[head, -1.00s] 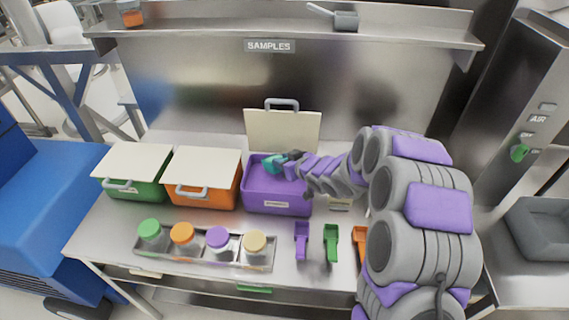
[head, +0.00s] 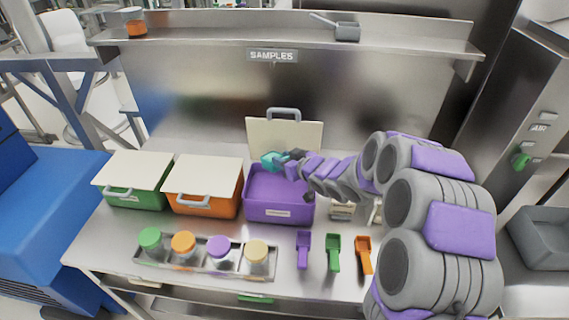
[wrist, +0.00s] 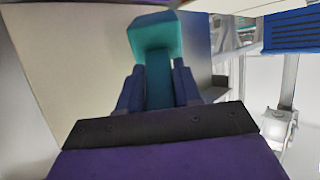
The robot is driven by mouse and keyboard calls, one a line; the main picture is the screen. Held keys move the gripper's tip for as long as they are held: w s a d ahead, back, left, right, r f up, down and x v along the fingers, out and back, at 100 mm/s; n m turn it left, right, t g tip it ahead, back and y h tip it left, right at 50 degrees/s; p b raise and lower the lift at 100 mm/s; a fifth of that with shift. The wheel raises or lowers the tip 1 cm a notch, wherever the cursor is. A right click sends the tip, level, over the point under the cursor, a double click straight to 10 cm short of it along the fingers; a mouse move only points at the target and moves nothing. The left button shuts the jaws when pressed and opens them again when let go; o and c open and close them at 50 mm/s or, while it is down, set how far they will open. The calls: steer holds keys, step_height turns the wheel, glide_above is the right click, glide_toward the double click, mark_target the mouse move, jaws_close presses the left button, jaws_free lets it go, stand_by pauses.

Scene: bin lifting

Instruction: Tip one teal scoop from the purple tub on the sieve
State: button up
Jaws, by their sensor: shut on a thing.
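My gripper (head: 287,160) is shut on the handle of a teal scoop (head: 270,161), above the back part of the open purple tub (head: 279,211). In the wrist view the teal scoop (wrist: 157,40) points away from me between the two dark fingers (wrist: 158,88); what its bowl holds cannot be seen. The tub's pale lid (head: 284,135) stands upright behind it. I cannot make out the sieve; a small pale item (head: 341,211) right of the tub is partly hidden by my arm.
Green (head: 136,198) and orange (head: 203,206) tubs with lids down stand to the left. A rack of lidded jars (head: 206,262) lies in front. Purple (head: 303,249), green (head: 333,252) and orange (head: 364,254) scoops lie at the front right. A shelf (head: 250,31) runs above.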

steer(key=shift+s+d+f+t+y+b, duration=0.2)
steer(key=shift+t+y+b, duration=0.25)
steer(key=shift+b, duration=1.05)
steer(key=shift+s+d+f+t+y+b, duration=0.15)
steer(key=shift+t+y+b, duration=0.3)
steer(key=shift+b, duration=1.05)
steer(key=shift+t+b, duration=0.3)
steer(key=shift+b, duration=0.2)
steer(key=shift+d+t+y, duration=0.15)
steer(key=shift+t+y, duration=0.15)
steer(key=shift+y, duration=0.1)
steer(key=shift+b, duration=0.35)
steer(key=shift+s+r, duration=0.1)
steer(key=shift+r, duration=0.05)
